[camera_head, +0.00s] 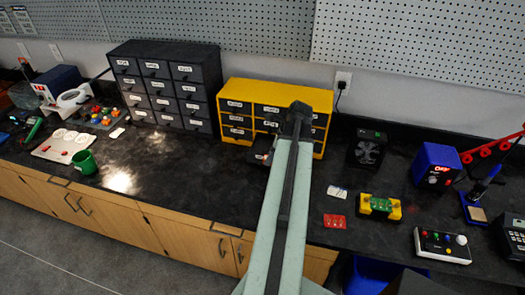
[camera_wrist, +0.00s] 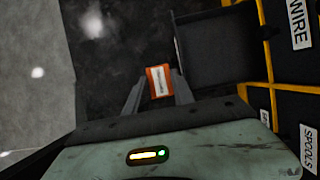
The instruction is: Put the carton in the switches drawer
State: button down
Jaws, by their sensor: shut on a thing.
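The carton (camera_wrist: 160,79), small and orange with a white label, is between the fingertips of my gripper (camera_wrist: 158,92) in the wrist view. My gripper is shut on it, above the dark worktop. A dark drawer (camera_wrist: 214,47) stands pulled out of the yellow cabinet, to the right of the carton; the carton is beside it, not inside. The open drawer also shows in the head view (camera_head: 261,151), partly hidden by my arm. I cannot read its label, so I cannot tell whether it is the switches drawer.
The yellow cabinet (camera_head: 238,90) has labelled drawers; "WIRE" and "SPOOLS" are readable in the wrist view. A dark drawer cabinet (camera_head: 165,50) stands left of it. A black fan box (camera_head: 367,150) and a yellow-green device (camera_head: 379,207) are to the right. The worktop (camera_head: 180,165) in front-left is clear.

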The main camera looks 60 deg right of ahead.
notch_tip(320, 180, up, 12)
jog(key=p, duration=1.3)
send_over(268, 151)
jog(key=s+a, duration=0.2)
jog(key=a, duration=0.1)
jog(key=f+b, duration=0.9)
jog(key=b, duration=0.1)
jog(key=f+b, duration=0.9)
jog(key=shift+w+d+f+b, duration=0.1)
jog(key=shift+w+f+b, duration=0.1)
jog(key=shift+f+b, duration=0.15)
jog(key=c, duration=1.1)
grip_release()
jog(key=shift+r, duration=0.15)
jog(key=shift+o, duration=0.2)
